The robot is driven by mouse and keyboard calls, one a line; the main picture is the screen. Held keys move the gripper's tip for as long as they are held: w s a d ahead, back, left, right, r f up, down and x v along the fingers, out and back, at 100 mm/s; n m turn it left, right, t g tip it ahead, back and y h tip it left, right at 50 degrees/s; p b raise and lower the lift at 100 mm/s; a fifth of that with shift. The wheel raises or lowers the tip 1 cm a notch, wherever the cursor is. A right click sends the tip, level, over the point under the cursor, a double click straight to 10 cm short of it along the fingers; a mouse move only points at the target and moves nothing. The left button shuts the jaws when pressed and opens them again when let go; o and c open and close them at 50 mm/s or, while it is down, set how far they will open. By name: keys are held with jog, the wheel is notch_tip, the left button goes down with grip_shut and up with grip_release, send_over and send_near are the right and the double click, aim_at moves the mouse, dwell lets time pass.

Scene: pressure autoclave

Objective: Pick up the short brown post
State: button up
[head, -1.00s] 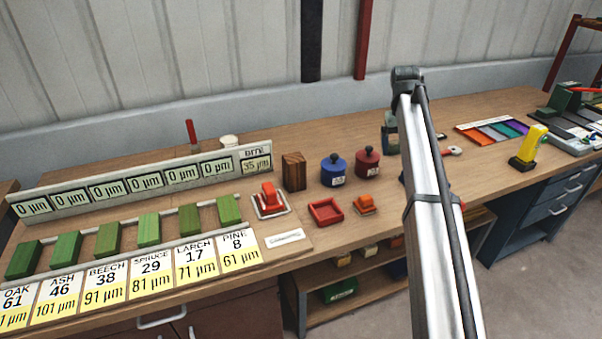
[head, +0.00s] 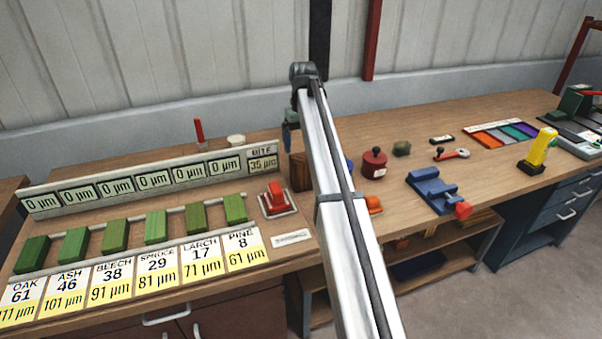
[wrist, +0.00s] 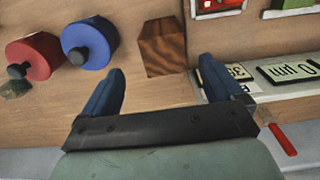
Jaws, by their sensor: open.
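The short brown post (head: 299,173) stands on the bench just right of the gauge panel, partly hidden behind my arm in the head view. In the wrist view the post (wrist: 162,47) shows as a square wood-grained block, beyond and between my two blue fingertips. My gripper (wrist: 162,70) is open and empty. In the head view my gripper (head: 291,138) hangs by the post's upper end, and its fingers are hard to make out there. I see no contact between fingers and post.
The blue pot (wrist: 89,41) and red pot (wrist: 34,56) stand beside the post. The gauge panel (head: 150,187) and red switch (head: 276,198) are on its other side. A red-handled tool (head: 199,131) stands behind the panel. A blue fixture (head: 437,190) lies farther right.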

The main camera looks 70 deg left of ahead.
aim_at(303, 158)
notch_tip(303, 158, down, 6)
jog(key=shift+r, duration=0.15)
jog(key=shift+s+a+f, duration=0.1)
jog(key=shift+s+f, duration=0.05)
jog(key=shift+f, duration=1.15)
jog(key=shift+s+a+f, duration=0.1)
jog(key=shift+f, duration=1.15)
jog(key=c, duration=1.3)
jog(key=shift+r, duration=0.1)
